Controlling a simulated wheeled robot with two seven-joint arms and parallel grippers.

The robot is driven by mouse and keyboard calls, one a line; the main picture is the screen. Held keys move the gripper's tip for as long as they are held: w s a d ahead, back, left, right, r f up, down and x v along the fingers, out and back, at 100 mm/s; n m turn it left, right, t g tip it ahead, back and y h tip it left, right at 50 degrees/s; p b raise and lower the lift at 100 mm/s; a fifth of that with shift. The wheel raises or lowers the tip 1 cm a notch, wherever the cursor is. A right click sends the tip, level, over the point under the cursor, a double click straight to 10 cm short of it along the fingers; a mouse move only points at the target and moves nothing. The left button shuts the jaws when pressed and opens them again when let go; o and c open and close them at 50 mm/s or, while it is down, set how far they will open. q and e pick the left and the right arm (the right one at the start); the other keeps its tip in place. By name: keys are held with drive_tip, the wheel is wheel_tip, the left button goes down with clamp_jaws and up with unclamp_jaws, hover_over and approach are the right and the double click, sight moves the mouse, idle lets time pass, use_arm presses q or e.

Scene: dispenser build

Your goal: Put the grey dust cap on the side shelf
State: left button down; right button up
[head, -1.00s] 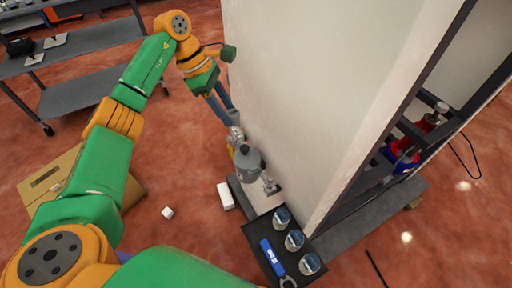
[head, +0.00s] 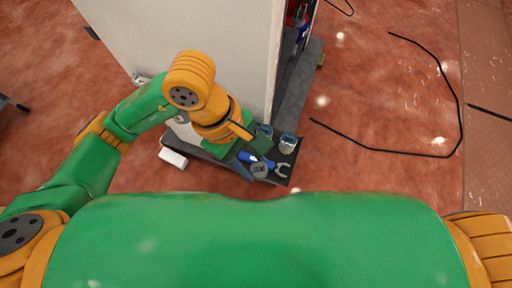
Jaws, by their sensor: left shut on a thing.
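My left gripper (head: 250,170) reaches down over the side shelf (head: 282,181), a dark tray-like ledge at the foot of the pale cabinet. It is shut on a small round grey piece that looks like the grey dust cap (head: 260,170). The cap overlaps the blue-handled wrench (head: 282,170) in the picture. I cannot tell whether the cap touches the shelf or wrench. My left wrist and forearm hide the shelf's left part. My right gripper is not in view.
Two glass-like jars (head: 287,142) stand on the shelf's far side, close to the gripper. The pale cabinet (head: 200,35) rises behind. A white block (head: 173,158) lies on the floor left of the shelf. A black cable (head: 400,153) lies on the open floor at right.

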use_arm(q)
drive_tip(key=shift+s+d+m, duration=0.15)
drive_tip(key=shift+s+m, duration=0.15)
drive_tip(key=shift+s, duration=0.7)
drive_tip(key=w+a+f, duration=0.2)
drive_tip(key=w+f, duration=0.1)
drive_tip(key=w+a+f, duration=0.3)
drive_tip(key=w, duration=0.1)
drive_tip(key=w+a+f, duration=0.3)
drive_tip(key=w, duration=0.1)
drive_tip(key=shift+f+b, duration=0.3)
drive_tip(key=f, duration=0.3)
drive_tip(key=shift+w+a, duration=0.15)
drive_tip(key=shift+a, duration=0.05)
drive_tip(key=shift+f, duration=0.25)
drive_tip(key=c, duration=0.9)
unclamp_jaws()
drive_tip(key=shift+f, duration=0.15)
drive_tip(key=shift+o, duration=0.8)
